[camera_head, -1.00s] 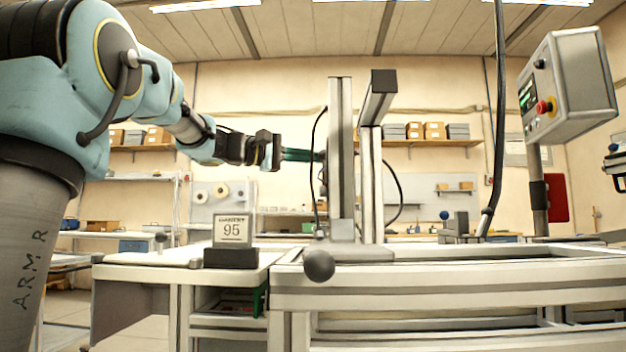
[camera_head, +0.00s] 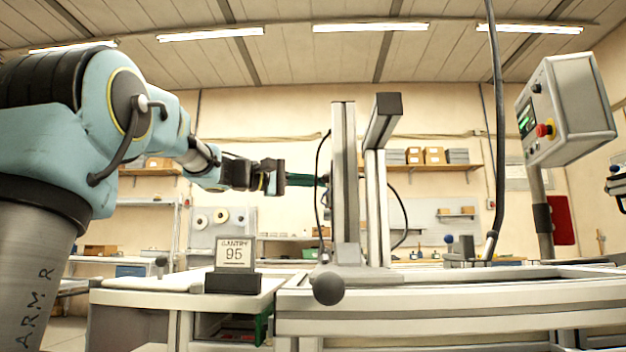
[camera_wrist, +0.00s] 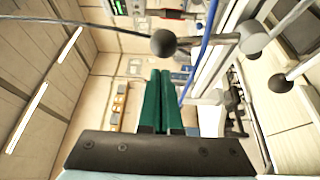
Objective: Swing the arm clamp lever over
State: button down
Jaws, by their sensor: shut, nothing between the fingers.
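My gripper (camera_head: 322,181) is shut, its dark green fingers pointing right toward the upright posts in the head view. In the wrist view its two fingers (camera_wrist: 165,76) lie side by side with nothing between them. A dark ball knob (camera_wrist: 163,43) on a grey rod shows just past the fingertips in the wrist view, apart from them in the picture. A second dark ball knob (camera_wrist: 278,84) is to the right. In the head view a dark ball knob (camera_head: 328,288) sits low before the frame. I cannot tell which knob belongs to the arm clamp lever.
Two upright posts (camera_head: 345,185) stand on the metal frame, with a black cable beside them. A control box (camera_head: 565,110) with a red button is at right. A hanging cable (camera_head: 497,130) runs down near it.

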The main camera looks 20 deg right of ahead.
jog(key=w+a, duration=0.1)
jog(key=a, duration=0.8)
jog(key=shift+w+a, duration=0.2)
jog(key=shift+w, duration=0.2)
